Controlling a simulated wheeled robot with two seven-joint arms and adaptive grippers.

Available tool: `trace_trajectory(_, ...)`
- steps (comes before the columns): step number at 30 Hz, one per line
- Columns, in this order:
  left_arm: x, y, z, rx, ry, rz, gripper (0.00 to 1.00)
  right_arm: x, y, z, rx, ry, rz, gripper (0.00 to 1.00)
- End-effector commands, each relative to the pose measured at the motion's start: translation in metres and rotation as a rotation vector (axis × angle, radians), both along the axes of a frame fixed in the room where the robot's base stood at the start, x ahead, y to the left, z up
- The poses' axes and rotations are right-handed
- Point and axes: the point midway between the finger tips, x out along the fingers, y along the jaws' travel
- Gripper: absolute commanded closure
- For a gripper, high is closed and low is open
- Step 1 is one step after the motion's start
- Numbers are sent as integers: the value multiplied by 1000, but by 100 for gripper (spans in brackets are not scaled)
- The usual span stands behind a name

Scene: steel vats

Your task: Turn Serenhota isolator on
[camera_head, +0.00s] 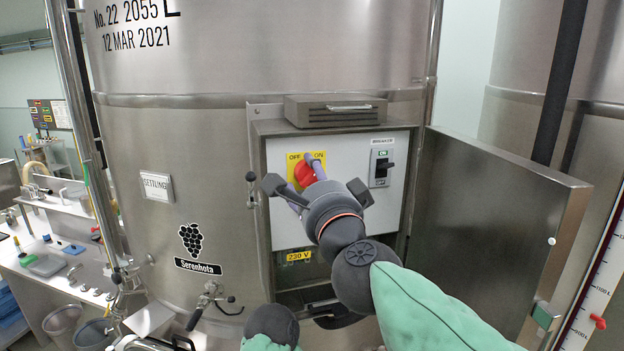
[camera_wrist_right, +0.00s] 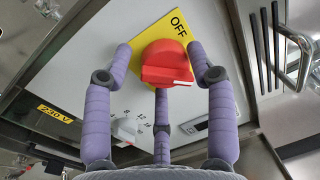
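The red rotary knob (camera_head: 304,174) of the isolator sits on a yellow plate (camera_head: 320,157) marked OFF at left and ON at right, inside the open cabinet on the Serenhota vat. In the wrist view the knob (camera_wrist_right: 166,62) has a white mark on the side away from the word OFF. My right gripper (camera_head: 313,180) is at the knob. Its three purple fingers (camera_wrist_right: 160,62) stand spread around it, with a gap visible at the left finger. The ON word is hidden in the wrist view.
A breaker switch (camera_head: 381,163) is right of the knob on the white panel (camera_head: 392,205). The cabinet door (camera_head: 490,220) stands open to the right. A handled box (camera_head: 335,110) sits above the cabinet. The Serenhota label (camera_head: 197,250) is on the vat, with valves below.

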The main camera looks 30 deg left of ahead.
Motion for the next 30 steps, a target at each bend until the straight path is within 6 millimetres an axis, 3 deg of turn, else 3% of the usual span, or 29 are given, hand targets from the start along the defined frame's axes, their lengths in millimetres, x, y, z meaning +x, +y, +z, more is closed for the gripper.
trace_trajectory(14,0,0,0,0,0,0,100,-4,-6,3,4,-5,-3,32)
trace_trajectory(30,0,0,0,0,0,0,100,-60,-62,-5,3,-6,0,32)
